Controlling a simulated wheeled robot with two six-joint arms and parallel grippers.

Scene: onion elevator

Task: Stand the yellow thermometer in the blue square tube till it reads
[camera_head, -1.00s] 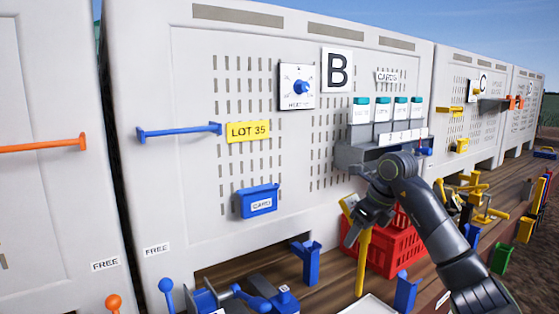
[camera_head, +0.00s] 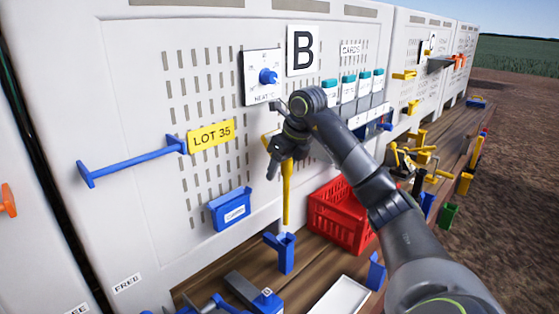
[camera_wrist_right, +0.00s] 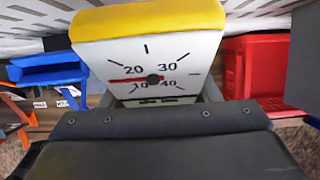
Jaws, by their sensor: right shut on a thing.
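My right gripper (camera_head: 283,150) is shut on the yellow thermometer, holding it by its head. Its yellow stem (camera_head: 287,195) hangs nearly upright. The stem's lower end shows just above the blue square tube (camera_head: 286,256), apart from it in the picture; the depth between them is hard to tell. The tube stands on the wooden bench. In the right wrist view the thermometer's white dial (camera_wrist_right: 150,62) faces me under a yellow top edge. Its red needle points left, between 10 and 20. My left gripper is not in view.
A red crate (camera_head: 340,215) stands right of the tube. A second blue tube (camera_head: 376,272) and a white tray (camera_head: 343,298) are nearer the front. A blue card bin (camera_head: 230,210) and a blue bar (camera_head: 130,165) project from the panel at left.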

